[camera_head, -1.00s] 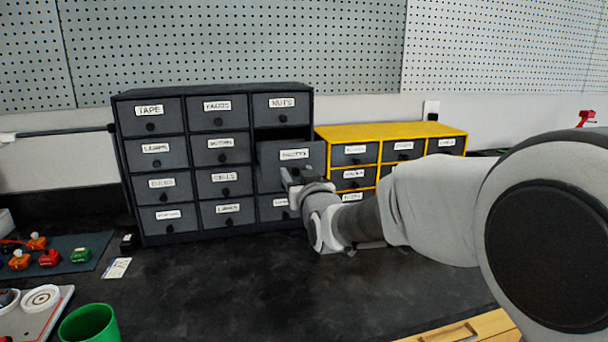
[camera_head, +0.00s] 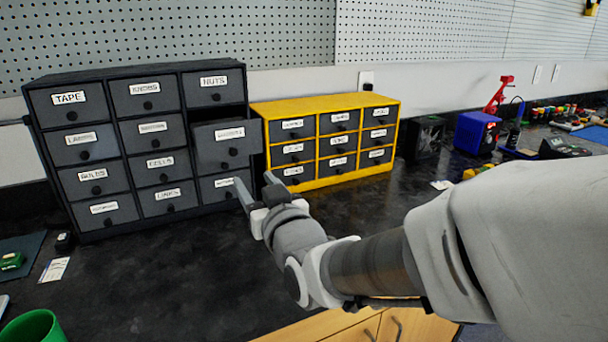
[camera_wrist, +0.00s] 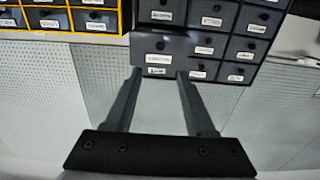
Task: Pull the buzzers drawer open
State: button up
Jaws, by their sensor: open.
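The dark grey cabinet (camera_head: 60,78) stands on the black counter at left. In its right column, second row, one drawer (camera_head: 212,158) sticks out of the cabinet front, with a dark gap above it. Its label is too blurred to read surely, so I cannot confirm it says buzzers. The drawer also shows in the wrist view (camera_wrist: 180,47). My gripper (camera_head: 254,183) is open and empty, in front of and below this drawer's knob, apparently apart from it. Both fingers show in the wrist view (camera_wrist: 160,74), pointing at the cabinet.
A yellow cabinet (camera_head: 325,101) with small grey drawers stands close on the right. A green cup (camera_head: 35,328) is at the lower left. A blue box (camera_head: 476,132) and a red tool (camera_head: 497,95) stand farther right. The black counter (camera_head: 150,265) before the cabinets is largely clear.

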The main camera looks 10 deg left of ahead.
jog(key=shift+v, duration=1.35)
jog(key=shift+d, duration=0.1)
jog(key=s+d+f+m+g+h, duration=0.2)
jog(key=d+h, duration=0.1)
jog(key=d, duration=0.5)
jog(key=s+d+f+m+g+h, duration=0.1)
jog(key=s+d+f+g+h, duration=0.2)
jog(key=d, duration=0.5)
jog(key=s+d+f+m+g+h, duration=0.3)
jog(key=s+d+g, duration=0.1)
jog(key=s+d, duration=0.6)
notch_tip(320, 180, up, 22)
jog(key=s+p, duration=0.2)
jog(key=p, duration=1.9)
jog(key=shift+s+f+g+h+p, duration=0.2)
jog(key=shift+s+g+h+p, duration=0.1)
jog(key=shift+p, duration=0.05)
